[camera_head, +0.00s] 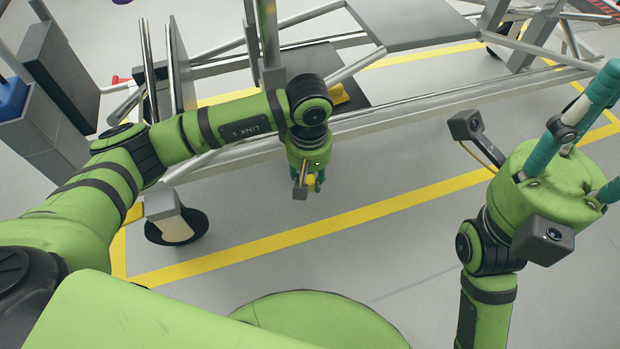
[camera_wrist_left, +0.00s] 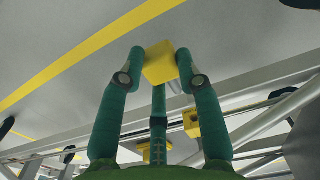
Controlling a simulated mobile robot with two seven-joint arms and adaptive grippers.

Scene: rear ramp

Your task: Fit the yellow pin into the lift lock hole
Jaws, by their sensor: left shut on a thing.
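My left gripper (camera_head: 309,184) hangs in front of the grey lift frame (camera_head: 440,100), fingers pointing down. In the left wrist view its teal fingers (camera_wrist_left: 162,78) are shut on the yellow pin (camera_wrist_left: 159,63), whose square yellow end shows between the fingertips. The pin is held clear of the frame, above the floor. A second yellow piece (camera_wrist_left: 192,124) sits on the frame behind the fingers. I cannot make out the lift lock hole. My right gripper (camera_head: 598,135) is at the right edge, its teal fingers spread and empty, partly cut off.
A metal rail runs behind my left gripper. A black caster wheel (camera_head: 176,227) stands under the frame at left. A blue box (camera_head: 12,97) is at the far left. Yellow lines (camera_head: 350,217) mark the grey floor, which is clear between my two grippers.

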